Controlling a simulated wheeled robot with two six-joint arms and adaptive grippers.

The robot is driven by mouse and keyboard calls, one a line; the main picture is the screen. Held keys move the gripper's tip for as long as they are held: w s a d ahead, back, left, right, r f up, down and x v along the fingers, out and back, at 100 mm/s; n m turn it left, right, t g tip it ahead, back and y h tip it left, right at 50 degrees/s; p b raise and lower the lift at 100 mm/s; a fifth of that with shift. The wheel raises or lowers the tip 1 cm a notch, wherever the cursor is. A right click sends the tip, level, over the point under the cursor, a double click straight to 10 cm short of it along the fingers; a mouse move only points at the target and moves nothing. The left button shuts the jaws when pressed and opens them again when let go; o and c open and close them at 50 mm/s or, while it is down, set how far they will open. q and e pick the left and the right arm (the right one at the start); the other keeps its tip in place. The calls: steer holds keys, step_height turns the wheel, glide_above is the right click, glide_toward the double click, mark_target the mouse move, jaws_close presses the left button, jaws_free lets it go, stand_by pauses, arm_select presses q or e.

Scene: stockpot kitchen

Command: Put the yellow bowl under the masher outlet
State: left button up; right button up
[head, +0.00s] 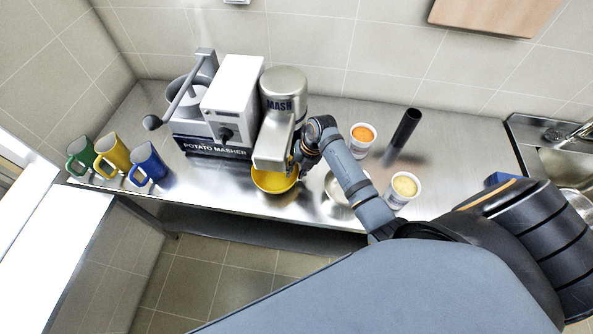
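The yellow bowl (274,181) stands on the steel counter below the silver head of the masher. The masher (284,90) is marked MASH, and its spout (272,157) hangs over the bowl and hides the back of its rim. My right gripper (300,163) is at the bowl's right rim, close to the spout. Its fingers are small and partly hidden, so I cannot tell whether they are shut on the rim. My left gripper is not in view.
The potato masher machine (230,100) stands left of the spout. Green, yellow and blue mugs (148,163) are at the far left. Right of my arm are tubs with orange (363,139) and pale yellow (404,188) contents, a black cylinder (407,128) and a sink (567,165).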

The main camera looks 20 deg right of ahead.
steer(key=shift+r, duration=0.15)
steer(key=b+v, duration=0.3)
steer(key=v, duration=0.9)
steer(key=shift+s+d, duration=0.1)
steer(key=shift+s, duration=0.05)
